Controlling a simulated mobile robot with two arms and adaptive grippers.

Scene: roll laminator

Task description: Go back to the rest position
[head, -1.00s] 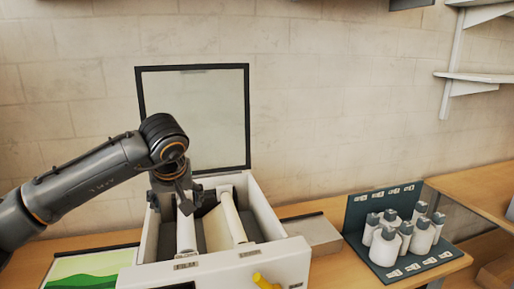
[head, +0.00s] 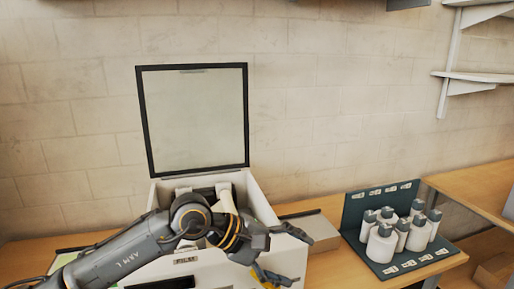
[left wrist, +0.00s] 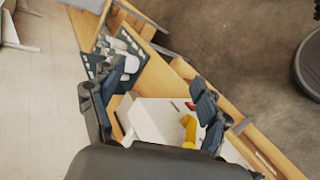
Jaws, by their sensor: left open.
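The roll laminator (head: 262,207) is a white box on the wooden table with its dark-framed, clear lid (head: 195,120) standing up open. A white roller (head: 225,192) shows inside; the rest of the interior is largely hidden behind my left arm. My left gripper (head: 288,257) is in front of the laminator, pointing right, its fingers spread and empty. The laminator's yellow handle (head: 262,276) is close to the lower finger. In the left wrist view the handle (left wrist: 189,130) shows between the open fingers (left wrist: 153,106), nearer the right one; contact cannot be told. My right gripper is out of view.
A dark rack (head: 357,207) with several white bottles (head: 383,243) stands right of the laminator, with a grey box (head: 318,233) between them. White shelves (head: 475,77) hang on the wall at upper right. The space above the table right of the lid is clear.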

